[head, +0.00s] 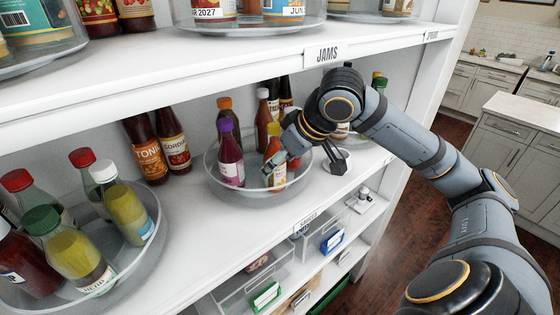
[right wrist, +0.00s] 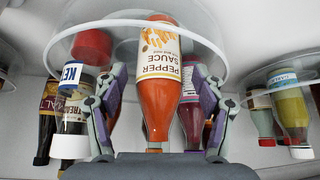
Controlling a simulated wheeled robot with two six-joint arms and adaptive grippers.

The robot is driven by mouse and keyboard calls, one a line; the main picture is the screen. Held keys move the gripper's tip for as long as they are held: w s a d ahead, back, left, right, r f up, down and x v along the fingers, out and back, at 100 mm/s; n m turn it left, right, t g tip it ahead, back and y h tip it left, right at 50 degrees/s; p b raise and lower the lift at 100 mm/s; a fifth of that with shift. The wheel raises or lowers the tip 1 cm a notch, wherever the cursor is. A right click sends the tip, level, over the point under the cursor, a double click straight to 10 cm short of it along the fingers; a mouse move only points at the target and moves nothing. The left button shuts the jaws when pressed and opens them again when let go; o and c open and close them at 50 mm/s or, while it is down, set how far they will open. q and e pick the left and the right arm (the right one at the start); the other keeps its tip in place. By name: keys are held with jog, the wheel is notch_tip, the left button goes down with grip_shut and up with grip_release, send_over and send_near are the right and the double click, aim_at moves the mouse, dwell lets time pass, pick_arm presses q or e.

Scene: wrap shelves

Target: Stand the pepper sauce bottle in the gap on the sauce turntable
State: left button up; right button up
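The pepper sauce bottle (head: 271,153) is orange with a white label and stands upright in the clear round sauce turntable (head: 256,198). In the right wrist view, which is upside down, the pepper sauce bottle (right wrist: 159,95) fills the middle, its base inside the turntable's rim (right wrist: 215,43). My right gripper (head: 276,172) is at this bottle; in the wrist view its fingers (right wrist: 152,78) are spread on either side, with a visible gap at least on the left. My left gripper is not in view.
A purple-capped bottle (head: 230,155) stands left of the pepper sauce. A white-capped red bottle (head: 262,116) and other bottles stand behind. Dark bottles (head: 173,142) stand against the back wall. Another turntable (head: 141,262) is at left. The upper shelf (head: 200,65) is close overhead.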

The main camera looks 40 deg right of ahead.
jog(key=shift+r, duration=0.25)
jog(key=shift+s+d+r, duration=0.1)
jog(key=shift+d+r, duration=0.05)
jog(key=shift+r, duration=0.05)
jog(key=a+b+v, duration=0.1)
jog(key=v, duration=0.6)
jog(key=shift+d, duration=0.4)
jog(key=shift+f, duration=0.1)
